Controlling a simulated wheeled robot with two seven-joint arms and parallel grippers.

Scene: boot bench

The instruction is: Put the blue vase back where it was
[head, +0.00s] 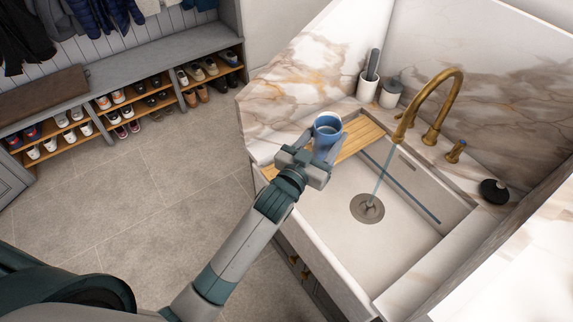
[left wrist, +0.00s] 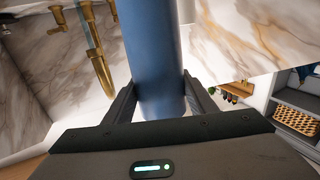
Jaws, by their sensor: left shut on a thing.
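The blue vase (head: 327,129) is upright in my left gripper (head: 308,166), over the wooden board at the left end of the sink. Its round open mouth faces up in the head view. In the left wrist view the blue vase (left wrist: 152,60) stands between the two dark fingers of my left gripper (left wrist: 155,100), which are shut on it. The gripper hides the vase's lower part in the head view, so I cannot tell whether its base touches the board. My right gripper is not in view.
The wooden board (head: 362,132) spans the sink (head: 320,210). Water runs from the brass faucet (head: 436,88) toward the drain. A white cup with a dark brush (head: 368,85) and a dispenser (head: 390,93) stand behind. A black round item (head: 493,191) is at right. A shoe bench (head: 130,65) stands far left.

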